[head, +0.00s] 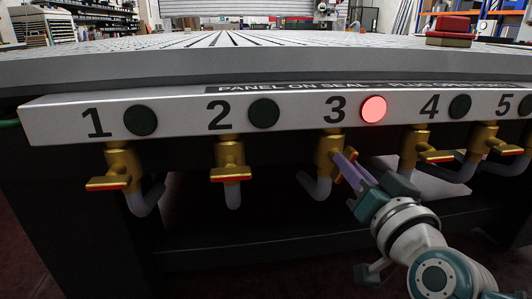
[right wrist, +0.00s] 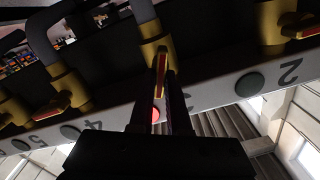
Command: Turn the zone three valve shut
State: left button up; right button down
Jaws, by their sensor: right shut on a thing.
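The zone three valve (head: 328,150) is a brass valve under the number 3 on the white panel (head: 180,108). The lamp (head: 373,109) beside that number glows red. My right gripper (head: 348,170) comes from the lower right and is shut on the valve's red handle. In the right wrist view the handle (right wrist: 162,62) lies between the two dark fingers (right wrist: 162,82), in front of the brass body (right wrist: 155,38). The fingers hide part of the handle, so its exact angle is hard to tell. My left gripper is not in view.
Valves 1 (head: 118,160), 2 (head: 230,155), 4 (head: 412,145) and 5 (head: 484,135) hang along the panel, with dark lamps and red handles. Grey hoses curve below them. Valve 4 is close to my right gripper. A red-topped block (head: 449,30) sits on the table (head: 200,62).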

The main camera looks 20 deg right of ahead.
jog(key=shift+d+f+m, duration=0.1)
jog(key=shift+f+m, duration=0.05)
jog(key=shift+m, duration=3.1)
jog(key=shift+d+f+m, duration=0.1)
jog(key=shift+f+m, duration=0.05)
jog(key=shift+m, duration=3.1)
jog(key=c, duration=0.9)
grip_release()
jog(key=p+v, duration=0.1)
jog(key=v, duration=0.9)
jog(key=shift+p, duration=0.35)
